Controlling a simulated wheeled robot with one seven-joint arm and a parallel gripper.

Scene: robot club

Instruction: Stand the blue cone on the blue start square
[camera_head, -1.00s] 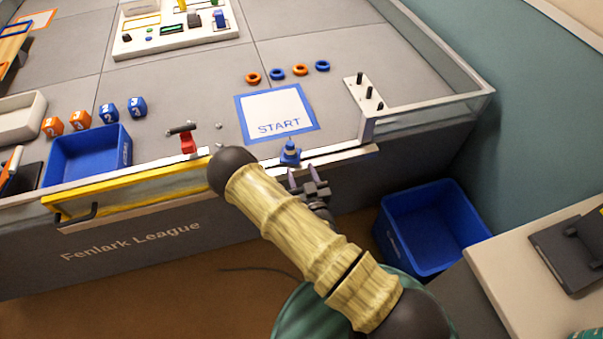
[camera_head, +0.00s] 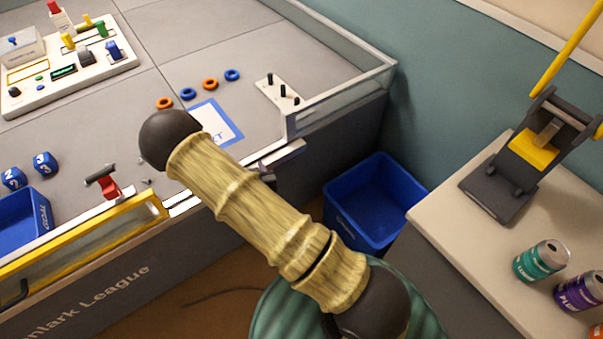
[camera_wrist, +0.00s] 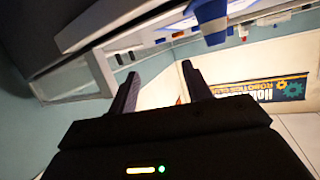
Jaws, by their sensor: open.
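The blue start square (camera_head: 229,127) lies on the board as a white sheet with a blue border. My arm covers its left and lower parts in the head view. The blue cone (camera_wrist: 209,14) shows in the wrist view at the top, beyond the fingertips and nearer the right finger. It looks upside down there and is cut by the top edge. In the head view my arm hides it. My gripper (camera_wrist: 162,78) is open, with nothing between its two fingers. In the head view only a little of my gripper (camera_head: 265,171) shows at the board's front edge, behind my arm.
Orange and blue rings (camera_head: 188,93) lie behind the square. A white peg block (camera_head: 276,92) stands to its right. A clear wall edges the board. A red clamp (camera_head: 108,186) sits at the front left. A blue bin (camera_head: 372,205) stands below on the floor.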

